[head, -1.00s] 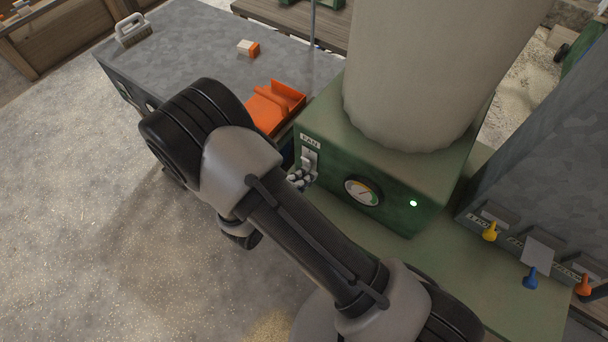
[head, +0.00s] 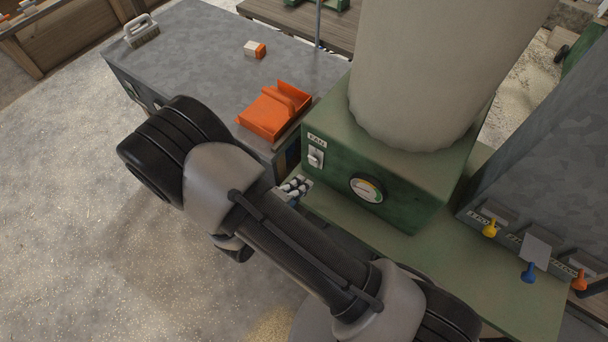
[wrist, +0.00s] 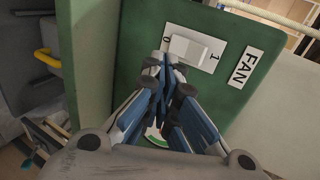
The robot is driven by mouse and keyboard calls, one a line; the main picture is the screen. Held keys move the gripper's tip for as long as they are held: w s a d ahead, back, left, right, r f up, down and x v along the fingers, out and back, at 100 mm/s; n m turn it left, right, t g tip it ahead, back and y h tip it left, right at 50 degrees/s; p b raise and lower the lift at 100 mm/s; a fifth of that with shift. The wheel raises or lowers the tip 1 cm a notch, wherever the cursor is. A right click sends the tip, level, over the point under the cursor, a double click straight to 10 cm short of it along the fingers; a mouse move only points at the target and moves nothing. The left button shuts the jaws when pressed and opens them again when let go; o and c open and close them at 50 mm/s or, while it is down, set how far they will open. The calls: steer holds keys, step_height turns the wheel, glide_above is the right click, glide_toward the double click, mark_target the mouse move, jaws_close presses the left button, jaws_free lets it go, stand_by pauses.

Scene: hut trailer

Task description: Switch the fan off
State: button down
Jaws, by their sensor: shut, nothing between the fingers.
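The fan switch (head: 316,158) is a white rocker on a pale plate, on the front of the green fan box (head: 420,212) under the FAN label. In the wrist view the switch (wrist: 190,48) sits between the marks 0 and 1; its exact tilt is hard to tell. My gripper (head: 297,186) is shut and empty, just below the switch in the head view. In the wrist view its fingertips (wrist: 165,62) lie close to the 0 side of the plate; whether they touch it I cannot tell. No green lamp glows on the box.
A round gauge (head: 367,189) is on the box front, right of the switch. A large pale cylinder (head: 430,70) stands on the box. An orange tray (head: 270,112) lies on the grey bench (head: 200,60) to the left. Coloured knobs (head: 489,230) are at the right.

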steer(key=s+a+p, duration=0.1)
steer(key=s+a, duration=0.4)
steer(key=s, duration=0.1)
steer(key=shift+s+a, duration=0.15)
steer(key=shift+s, duration=0.25)
steer(key=d+r+m+g, duration=0.4)
steer(key=d+r+m, duration=0.2)
steer(key=r+m, duration=0.45)
steer(key=d+r+m+g, duration=0.4)
steer(key=d+r+m, duration=0.4)
steer(key=m, duration=0.4)
steer(key=s+d+r+m+t+y, duration=0.1)
steer(key=s+d+r+m+y, duration=0.1)
steer(key=s+r+m+y, duration=0.2)
steer(key=s+d+r+m+t+y, duration=0.1)
steer(key=s+r+m+y, duration=0.3)
steer(key=r+m, duration=0.7)
steer(key=shift+s+d+r+m, duration=0.3)
steer(key=shift+s+d+m, duration=0.6)
steer(key=shift+m, duration=3.45)
steer(key=shift+s+a, duration=0.25)
steer(key=shift+a, duration=0.05)
